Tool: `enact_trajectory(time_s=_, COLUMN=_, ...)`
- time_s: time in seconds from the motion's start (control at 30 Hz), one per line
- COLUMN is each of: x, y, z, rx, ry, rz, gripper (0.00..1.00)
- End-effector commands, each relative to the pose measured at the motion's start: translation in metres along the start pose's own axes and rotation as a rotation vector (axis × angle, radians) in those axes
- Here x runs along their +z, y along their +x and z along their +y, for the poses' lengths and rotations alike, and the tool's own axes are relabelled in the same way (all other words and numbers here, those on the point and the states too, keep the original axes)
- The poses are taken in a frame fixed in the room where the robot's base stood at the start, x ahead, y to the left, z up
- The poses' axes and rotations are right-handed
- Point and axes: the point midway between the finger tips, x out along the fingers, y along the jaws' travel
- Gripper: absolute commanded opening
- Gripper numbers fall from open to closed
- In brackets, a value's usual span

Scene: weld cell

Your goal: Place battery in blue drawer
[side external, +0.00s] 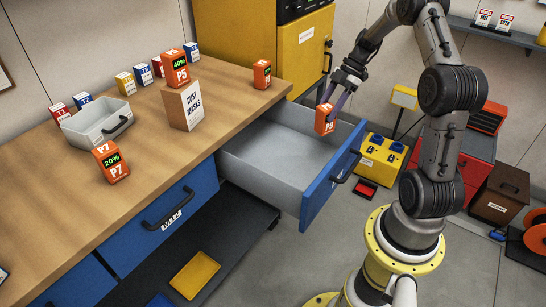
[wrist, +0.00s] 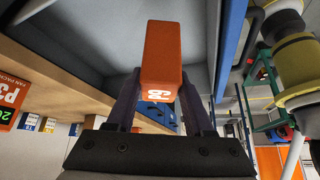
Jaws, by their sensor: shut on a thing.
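My gripper (side external: 336,91) is shut on an orange battery (side external: 325,119). It holds the battery over the open blue drawer, close to the inner side of the drawer's blue front (side external: 333,174). In the wrist view the orange battery (wrist: 163,58) sits between the two dark fingers, with the grey drawer interior (wrist: 95,30) behind it. The drawer (side external: 275,150) is pulled out from under the workbench and its grey floor looks empty. I cannot tell the exact height of the battery above the drawer floor.
The wooden bench (side external: 60,190) holds orange batteries labelled P7 (side external: 110,162) and P5 (side external: 176,67), another orange battery (side external: 262,74), a dust masks box (side external: 184,105) and a grey bin (side external: 97,122). A second blue drawer (side external: 160,218) is shut. A yellow charger (side external: 384,155) stands right of the open drawer.

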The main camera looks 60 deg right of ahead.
Motion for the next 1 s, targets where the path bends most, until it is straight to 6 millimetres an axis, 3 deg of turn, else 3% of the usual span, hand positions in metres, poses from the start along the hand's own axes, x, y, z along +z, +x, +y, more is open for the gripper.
enact_trajectory(time_s=0.43, x=0.039, y=0.061, z=0.001, rx=0.000, ry=0.000, rz=0.001, gripper=0.00)
enact_trajectory(time_s=1.0, x=0.066, y=0.102, z=0.002, rx=0.003, ry=-0.001, rz=0.000, gripper=0.00)
